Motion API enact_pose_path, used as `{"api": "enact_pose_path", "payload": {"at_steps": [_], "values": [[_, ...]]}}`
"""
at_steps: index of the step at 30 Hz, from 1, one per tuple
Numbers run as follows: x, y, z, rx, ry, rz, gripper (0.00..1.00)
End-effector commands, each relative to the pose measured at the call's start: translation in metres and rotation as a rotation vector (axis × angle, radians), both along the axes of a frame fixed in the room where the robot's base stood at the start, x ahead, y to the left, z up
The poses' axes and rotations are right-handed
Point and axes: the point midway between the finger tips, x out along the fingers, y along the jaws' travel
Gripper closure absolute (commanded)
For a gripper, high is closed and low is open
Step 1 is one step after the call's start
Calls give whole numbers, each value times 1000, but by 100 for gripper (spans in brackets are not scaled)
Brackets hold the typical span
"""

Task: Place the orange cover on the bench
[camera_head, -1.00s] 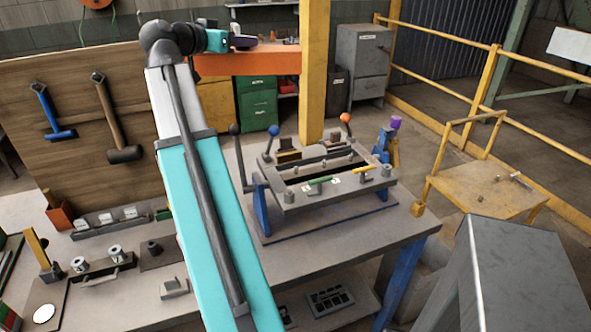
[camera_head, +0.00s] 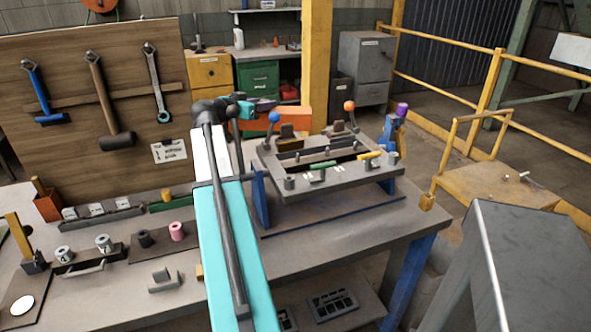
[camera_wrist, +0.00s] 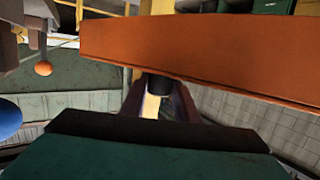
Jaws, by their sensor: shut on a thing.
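The orange cover (camera_head: 295,119) is a long flat-sided piece behind the clamp fixture, partly hidden by my arm and the fixture. In the wrist view the cover (camera_wrist: 200,48) spans the upper right, slightly tilted. My gripper (camera_wrist: 160,92) is shut on it; in the head view my gripper (camera_head: 268,104) is small and partly hidden behind my forearm. I cannot tell whether the cover touches anything below. The grey bench (camera_head: 340,228) stretches across the lower middle, with bare top in front of the fixture.
The fixture (camera_head: 325,165) has upright levers with blue (camera_head: 274,117) and orange (camera_head: 349,105) knobs near the cover. A yellow post (camera_head: 316,60) stands behind. Pegs and spools (camera_head: 105,243) crowd the bench's left. A tool board (camera_head: 90,100) stands at the back left.

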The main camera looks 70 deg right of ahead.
Motion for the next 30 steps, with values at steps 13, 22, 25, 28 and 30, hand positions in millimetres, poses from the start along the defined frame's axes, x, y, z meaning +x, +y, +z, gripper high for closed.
{"api": "enact_pose_path", "payload": {"at_steps": [13,22,25,28,30], "values": [[-14,-26,-58,-1,0,-13,100],[-15,-27,-57,-1,0,-15,100],[-15,-27,-61,-1,1,-16,100],[-16,-26,-68,-1,1,-16,100],[-16,-26,-76,0,1,-17,100]]}}
